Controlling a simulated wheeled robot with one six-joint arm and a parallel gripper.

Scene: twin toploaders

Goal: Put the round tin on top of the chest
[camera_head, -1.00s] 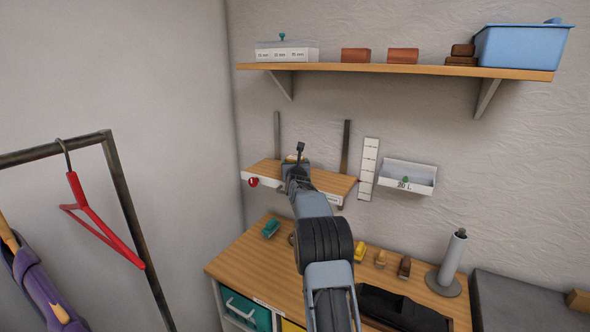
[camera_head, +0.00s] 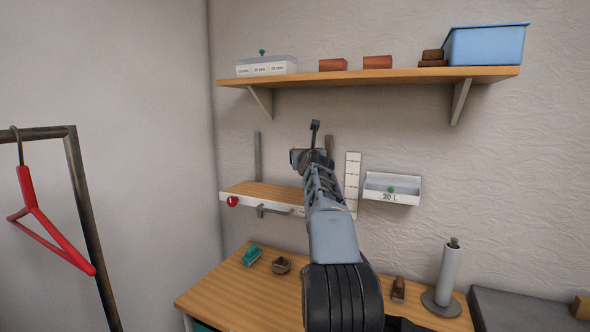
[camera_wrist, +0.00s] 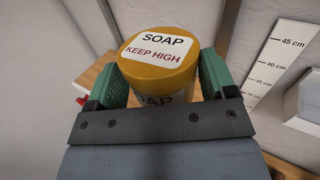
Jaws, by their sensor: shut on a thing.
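A round yellow tin (camera_wrist: 158,62) with a white "SOAP KEEP HIGH" label on its lid sits upright between the two green finger pads of my gripper (camera_wrist: 163,75) in the wrist view. The pads press its sides. In the head view my gripper (camera_head: 303,158) is raised above the right part of the small wall shelf, and the tin is not clearly visible behind my arm. A low dark grey box-like top (camera_head: 520,310) at the lower right is cut off; I cannot tell whether it is the chest.
The small wall shelf (camera_head: 258,190) has a clear wooden top and a red knob (camera_head: 232,201). A higher shelf (camera_head: 370,76) carries boxes and a blue tub (camera_head: 487,45). The bench (camera_head: 225,290) holds several small items and a roll stand (camera_head: 446,280).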

